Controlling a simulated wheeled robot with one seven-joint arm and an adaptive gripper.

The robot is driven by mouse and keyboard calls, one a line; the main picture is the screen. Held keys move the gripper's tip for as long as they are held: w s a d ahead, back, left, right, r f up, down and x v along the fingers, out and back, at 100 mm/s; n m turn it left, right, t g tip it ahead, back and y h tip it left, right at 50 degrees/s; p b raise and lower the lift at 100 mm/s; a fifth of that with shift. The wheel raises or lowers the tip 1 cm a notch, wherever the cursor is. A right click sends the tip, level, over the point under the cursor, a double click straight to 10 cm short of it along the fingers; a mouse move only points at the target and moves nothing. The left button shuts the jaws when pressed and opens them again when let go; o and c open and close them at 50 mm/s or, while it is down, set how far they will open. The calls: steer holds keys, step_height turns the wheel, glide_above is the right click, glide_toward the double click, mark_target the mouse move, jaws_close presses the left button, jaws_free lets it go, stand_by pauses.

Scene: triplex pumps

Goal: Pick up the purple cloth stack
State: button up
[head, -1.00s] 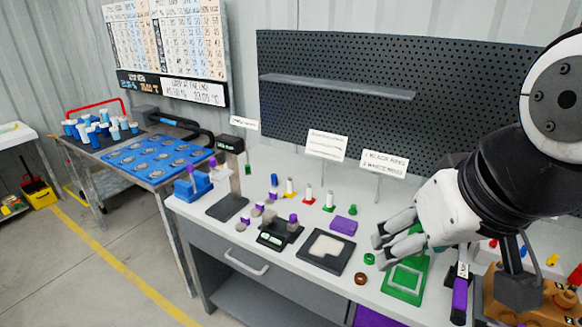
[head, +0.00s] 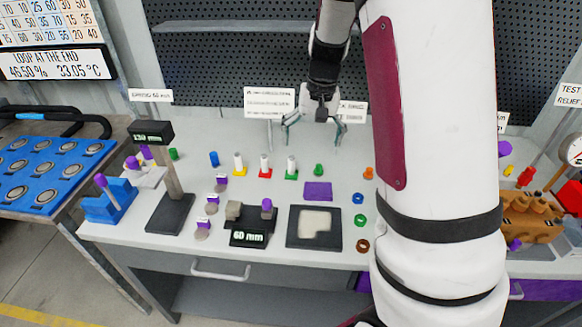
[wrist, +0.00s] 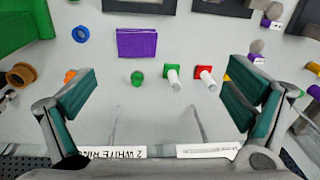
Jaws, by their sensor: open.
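The purple cloth stack (head: 318,191) is a small flat purple rectangle lying on the grey workbench, behind the black tray with a pale inset. It also shows in the wrist view (wrist: 137,43), at the upper left of centre. My gripper (head: 312,140) hangs behind the stack, near the sign cards, with its fingers spread and nothing between them. In the wrist view my gripper (wrist: 160,95) has its two teal-padded fingers wide apart, and the stack lies beyond the fingertips, not between them. The stack is fully visible in both views.
A green cap (head: 319,169) stands just behind the stack, beside white-topped bottles (head: 291,166). Coloured rings (head: 360,220) lie to its right and the black tray (head: 314,243) in front. Sign cards (head: 270,101) stand behind. My arm hides the bench's right part.

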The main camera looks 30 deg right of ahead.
steer(key=g, duration=0.1)
glide_above(318, 189)
step_height(318, 189, down, 7)
steer(key=shift+m+h, duration=0.3)
steer(key=shift+m, duration=0.1)
step_height(318, 189, down, 14)
steer(key=shift+f+p, duration=0.1)
steer(key=shift+p, duration=0.85)
steer(key=c, duration=1)
